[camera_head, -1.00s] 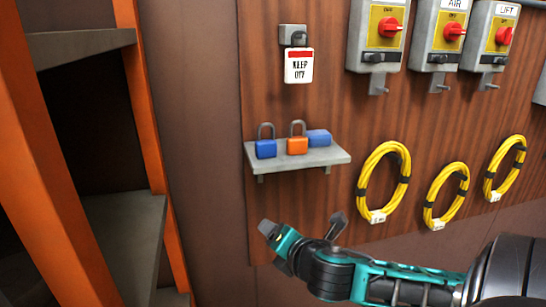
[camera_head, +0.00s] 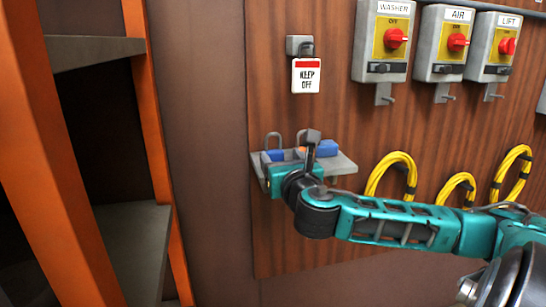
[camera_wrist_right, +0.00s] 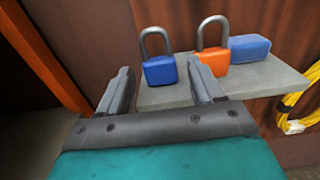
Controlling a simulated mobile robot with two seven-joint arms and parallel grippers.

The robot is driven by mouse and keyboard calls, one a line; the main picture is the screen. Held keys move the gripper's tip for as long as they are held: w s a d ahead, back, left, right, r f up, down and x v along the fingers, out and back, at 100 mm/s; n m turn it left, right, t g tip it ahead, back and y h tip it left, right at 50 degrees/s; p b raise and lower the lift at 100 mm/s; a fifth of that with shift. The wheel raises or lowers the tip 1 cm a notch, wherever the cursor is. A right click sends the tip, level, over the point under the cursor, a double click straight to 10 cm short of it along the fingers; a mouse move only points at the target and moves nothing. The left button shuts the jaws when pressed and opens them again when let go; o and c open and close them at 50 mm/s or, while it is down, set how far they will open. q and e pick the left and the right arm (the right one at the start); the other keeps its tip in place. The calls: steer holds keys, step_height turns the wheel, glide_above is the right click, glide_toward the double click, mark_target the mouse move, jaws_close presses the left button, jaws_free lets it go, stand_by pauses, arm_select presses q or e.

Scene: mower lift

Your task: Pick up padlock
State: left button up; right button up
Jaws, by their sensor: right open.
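A blue padlock (camera_wrist_right: 159,71) stands upright on a small grey shelf (camera_wrist_right: 165,97), its shackle up. An orange padlock (camera_wrist_right: 214,63) stands to its right, with a blue block (camera_wrist_right: 250,48) beyond it. My right gripper (camera_wrist_right: 160,77) is open and empty, its fingers spread in front of the blue padlock, the right fingertip close to the orange one. In the head view my right wrist covers most of both padlocks; the blue block (camera_head: 323,148) shows behind it. I cannot tell whether the fingers touch anything. My left gripper is out of view.
Washer, air and lift switch boxes (camera_head: 384,40) and a keep-off tag (camera_head: 306,75) hang on the wooden panel above. Yellow cable coils (camera_head: 374,184) hang right of the shelf. An orange-posted rack (camera_head: 160,140) stands at the left.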

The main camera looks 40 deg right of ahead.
mark_target(274, 153)
steer(key=shift+a+f+x, duration=0.1)
steer(key=shift+f+x, duration=0.1)
steer(key=shift+x, duration=1.3)
steer(key=shift+a+f+x, duration=0.1)
steer(key=shift+f+x, duration=0.05)
steer(key=shift+x, duration=1.35)
steer(key=shift+w, duration=0.15)
steer(key=shift+c, duration=0.4)
steer(key=c, duration=0.7)
